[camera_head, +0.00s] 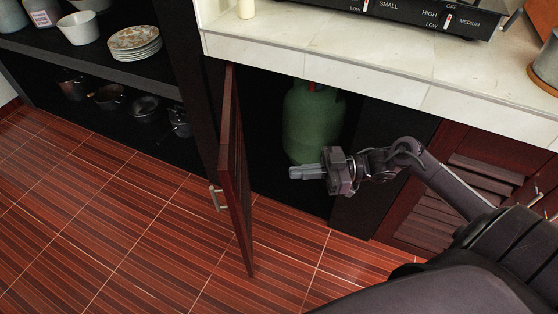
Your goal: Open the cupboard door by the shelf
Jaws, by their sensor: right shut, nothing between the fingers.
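The cupboard door (234,172) by the shelf is a dark red-brown panel. It stands swung well open, seen nearly edge-on, with a metal handle (217,198) on its left face. The cupboard behind it is dark inside and holds a green gas cylinder (311,120). My right gripper (293,173) is in front of the cupboard opening, to the right of the door and apart from it. Its fingers point left toward the door's inner side and are shut with nothing between them. My left gripper is not in view.
An open shelf (130,72) at the left holds plates (135,40) and bowls, with pots below. A pale stone counter (330,48) with a stove (430,14) is above the cupboard. Another slatted door (470,190) is at the right. The tiled floor at the left is clear.

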